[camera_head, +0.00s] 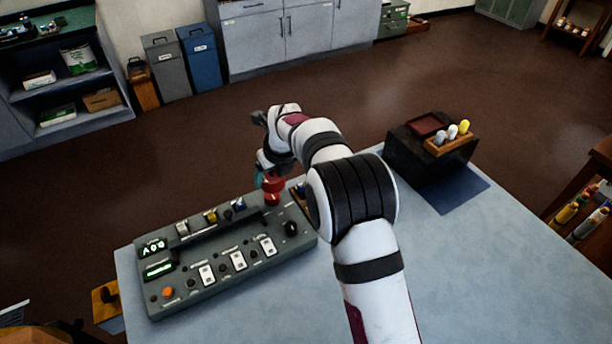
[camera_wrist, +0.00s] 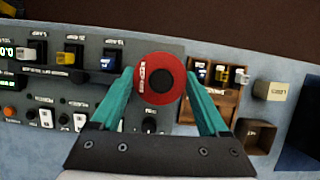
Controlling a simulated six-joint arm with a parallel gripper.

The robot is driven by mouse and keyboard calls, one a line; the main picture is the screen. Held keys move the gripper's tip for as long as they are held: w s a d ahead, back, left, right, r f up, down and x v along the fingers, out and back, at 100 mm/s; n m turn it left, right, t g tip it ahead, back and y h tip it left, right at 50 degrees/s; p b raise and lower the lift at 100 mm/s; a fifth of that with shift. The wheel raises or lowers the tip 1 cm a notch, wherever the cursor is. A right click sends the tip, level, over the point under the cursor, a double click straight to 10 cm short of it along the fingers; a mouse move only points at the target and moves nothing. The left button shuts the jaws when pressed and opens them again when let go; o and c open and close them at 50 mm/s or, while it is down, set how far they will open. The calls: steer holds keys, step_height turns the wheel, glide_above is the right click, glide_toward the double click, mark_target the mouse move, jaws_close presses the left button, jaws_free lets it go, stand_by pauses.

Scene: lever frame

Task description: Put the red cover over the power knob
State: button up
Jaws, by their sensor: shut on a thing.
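The red cover (camera_head: 273,187) is a round red piece with a dark centre and white lettering on its rim. In the wrist view the cover (camera_wrist: 151,97) sits between the teal fingers of my gripper (camera_wrist: 160,83), shut on it. In the head view my gripper (camera_head: 262,180) is at the back right corner of the grey control panel (camera_head: 215,262). I cannot tell whether the cover touches the panel or what lies under it. A black round knob (camera_head: 291,228) stands on the panel's right part, also in the wrist view (camera_wrist: 149,125); its label is too small to read.
Several levers and switches (camera_head: 238,261) stand on the panel. A wooden rack with small blocks (camera_wrist: 215,105) lies just right of the panel, with a cream block (camera_wrist: 272,91) beyond. A dark box (camera_head: 425,160) stands at the back right. The table's right front is clear.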

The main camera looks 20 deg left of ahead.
mark_target(272, 196)
steer(key=shift+a+f, duration=0.15)
steer(key=shift+a, duration=0.2)
steer(key=shift+f+m, duration=0.25)
steer(key=shift+m, duration=0.05)
steer(key=shift+f, duration=2.35)
steer(key=shift+f, duration=0.45)
steer(key=shift+f, duration=0.2)
steer(key=o, duration=1.2)
